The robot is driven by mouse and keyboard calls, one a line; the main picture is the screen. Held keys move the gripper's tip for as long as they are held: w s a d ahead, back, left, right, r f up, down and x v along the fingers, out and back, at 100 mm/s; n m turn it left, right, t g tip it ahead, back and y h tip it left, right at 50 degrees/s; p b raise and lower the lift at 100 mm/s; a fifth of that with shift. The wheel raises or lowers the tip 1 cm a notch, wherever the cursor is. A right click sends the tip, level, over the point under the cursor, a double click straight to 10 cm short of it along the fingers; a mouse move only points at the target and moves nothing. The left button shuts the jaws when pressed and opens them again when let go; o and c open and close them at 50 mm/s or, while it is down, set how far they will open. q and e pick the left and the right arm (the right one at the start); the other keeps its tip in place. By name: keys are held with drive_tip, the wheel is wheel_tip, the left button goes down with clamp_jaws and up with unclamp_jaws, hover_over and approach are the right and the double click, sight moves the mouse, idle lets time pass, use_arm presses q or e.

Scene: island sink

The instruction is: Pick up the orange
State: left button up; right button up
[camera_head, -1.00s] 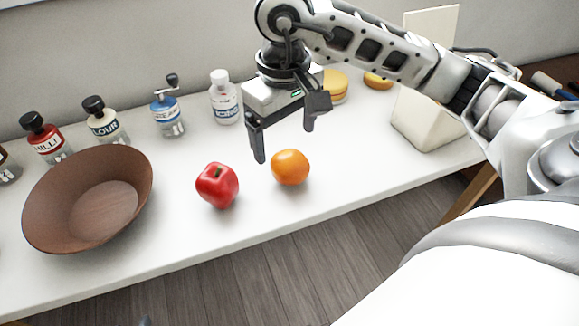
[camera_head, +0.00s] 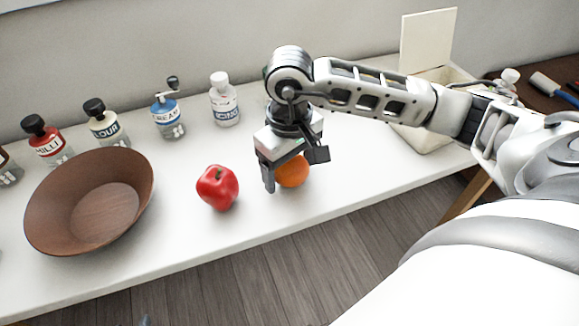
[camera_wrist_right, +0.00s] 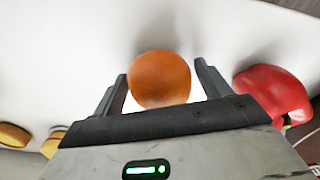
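The orange (camera_head: 292,172) sits on the white counter, partly hidden behind my right gripper in the head view. My right gripper (camera_head: 294,172) is open and lowered over it, pointing down. In the right wrist view the orange (camera_wrist_right: 159,79) lies between the two spread fingers of the right gripper (camera_wrist_right: 160,86), with a visible gap on each side. My left gripper is not in view.
A brown bowl (camera_head: 90,200) is farther left. Several bottles, including an icing bottle (camera_head: 224,100), line the wall. A cream box (camera_head: 432,128) stands right.

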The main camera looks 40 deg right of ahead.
drive_tip(key=c, duration=0.8)
drive_tip(key=shift+r, duration=0.1)
drive_tip(key=shift+r, duration=0.4)
wheel_tip(320, 180, up, 3)
drive_tip(key=shift+s+d+f+b, duration=0.1)
drive_tip(key=shift+d+f+b, duration=0.05)
drive_tip(key=shift+b, duration=0.25)
drive_tip(key=s+d+r+b, duration=0.2)
drive_tip(key=s+d+r, duration=0.4)
drive_tip(key=s+r, duration=0.3)
drive_tip(key=s, duration=0.3)
drive_tip(key=shift+d+r, duration=0.15)
drive_tip(key=shift+r, duration=0.05)
